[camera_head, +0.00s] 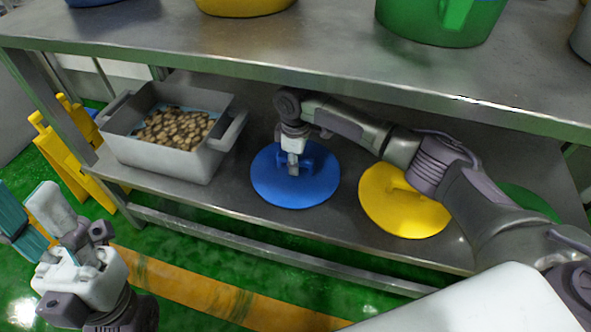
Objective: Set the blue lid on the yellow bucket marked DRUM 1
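The blue lid (265,183), a round disc with a raised handle, lies flat on the lower shelf. My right gripper (293,168) reaches down from above at the lid's handle. Its fingers overlap the handle in this view, and I cannot tell whether they are closed on it. A yellow bucket (245,6) stands on the upper shelf. Only its lower part shows at the top edge, and no DRUM 1 marking is visible. My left gripper (42,218) is at the lower left, away from the shelf, with its fingers apart and empty.
The lower shelf also holds a grey bin (155,153) of brown pieces, a yellow lid (395,208) and a partly hidden green lid (530,201). A green bucket (430,28) stands on the upper shelf (300,50), which overhangs my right arm. Yellow stands (68,160) are at left.

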